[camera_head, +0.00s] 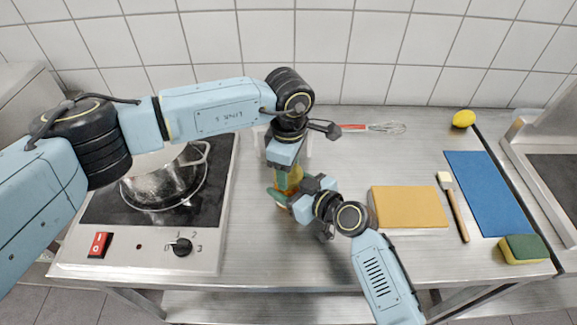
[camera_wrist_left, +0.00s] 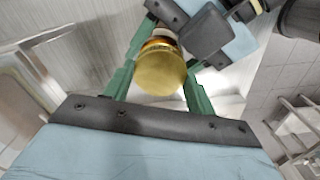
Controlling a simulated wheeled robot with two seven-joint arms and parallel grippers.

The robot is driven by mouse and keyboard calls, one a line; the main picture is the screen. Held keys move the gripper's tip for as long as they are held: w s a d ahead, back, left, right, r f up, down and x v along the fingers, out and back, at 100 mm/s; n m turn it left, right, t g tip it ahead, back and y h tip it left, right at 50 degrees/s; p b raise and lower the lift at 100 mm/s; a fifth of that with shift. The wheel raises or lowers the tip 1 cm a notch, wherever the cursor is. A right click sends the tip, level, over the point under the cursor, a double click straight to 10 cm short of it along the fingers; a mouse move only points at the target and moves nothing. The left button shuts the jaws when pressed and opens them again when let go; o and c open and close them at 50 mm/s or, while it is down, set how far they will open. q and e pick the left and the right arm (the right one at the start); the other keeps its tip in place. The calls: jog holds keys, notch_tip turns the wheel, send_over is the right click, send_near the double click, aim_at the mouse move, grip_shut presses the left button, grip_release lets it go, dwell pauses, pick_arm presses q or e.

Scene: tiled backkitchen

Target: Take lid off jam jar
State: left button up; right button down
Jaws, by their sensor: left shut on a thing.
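The jam jar (camera_head: 292,188) stands on the steel counter, mostly hidden by my grippers in the head view. Its round gold lid (camera_wrist_left: 160,72) shows between green fingers in the left wrist view. My left gripper (camera_head: 287,178) comes down from above and is shut on the lid; it also shows in the left wrist view (camera_wrist_left: 158,80). The lid appears still on the jar. My right gripper (camera_head: 283,197) comes from the lower right, with its green fingers low beside the jar. Whether they touch it is hidden.
A pot (camera_head: 163,182) sits on the hob (camera_head: 210,208) at left. A clear container (camera_head: 303,146) stands behind the jar. The front-centre counter is clear.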

pick_arm(q)
jog(key=n, duration=0.3)
jog(key=o, duration=1.1)
